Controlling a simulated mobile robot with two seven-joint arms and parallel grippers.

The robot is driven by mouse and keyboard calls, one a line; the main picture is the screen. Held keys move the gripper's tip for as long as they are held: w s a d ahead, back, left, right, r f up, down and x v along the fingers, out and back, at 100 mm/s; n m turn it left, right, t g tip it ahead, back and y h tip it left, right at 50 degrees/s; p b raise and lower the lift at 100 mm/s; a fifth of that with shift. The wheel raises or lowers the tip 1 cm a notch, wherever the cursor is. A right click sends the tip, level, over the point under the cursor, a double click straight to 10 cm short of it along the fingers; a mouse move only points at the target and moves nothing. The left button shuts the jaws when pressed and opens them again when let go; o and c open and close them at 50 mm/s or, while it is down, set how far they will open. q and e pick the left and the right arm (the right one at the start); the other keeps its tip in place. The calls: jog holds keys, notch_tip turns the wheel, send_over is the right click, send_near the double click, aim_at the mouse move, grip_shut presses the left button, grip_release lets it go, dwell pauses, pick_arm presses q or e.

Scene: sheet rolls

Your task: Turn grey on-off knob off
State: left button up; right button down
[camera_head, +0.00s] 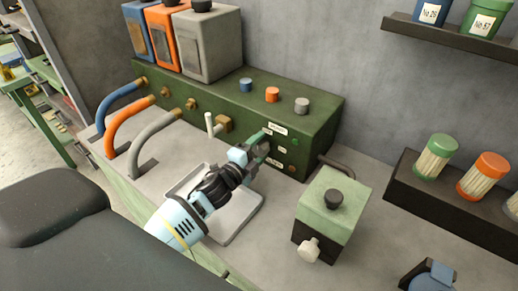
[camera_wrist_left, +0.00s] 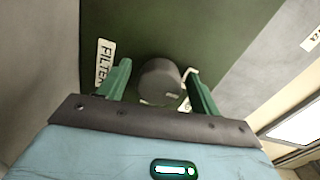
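A dark grey round knob (camera_wrist_left: 160,80) stands on the green machine front in the left wrist view, near a white label reading "FILTER" (camera_wrist_left: 105,62). My left gripper (camera_wrist_left: 158,82) is open, with one green finger on each side of the knob; I see a gap on the left and a narrower one on the right. In the head view the left gripper (camera_head: 262,144) is at the right part of the green machine's (camera_head: 230,112) front and hides the knob there. Another grey knob (camera_head: 302,105) stands on the machine's top, beside an orange and a blue one. My right gripper is not in view.
A grey tray (camera_head: 240,222) lies under my left arm. Blue, orange and grey hoses (camera_head: 152,134) curve at the left. A dark shelf (camera_head: 440,205) holds jars at right.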

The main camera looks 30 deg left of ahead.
aim_at(257, 152)
pick_arm(q)
jog(key=s, duration=0.4)
jog(key=s+a, duration=0.1)
jog(key=s, duration=0.1)
jog(key=shift+s+f, duration=0.1)
jog(key=shift+s, duration=0.8)
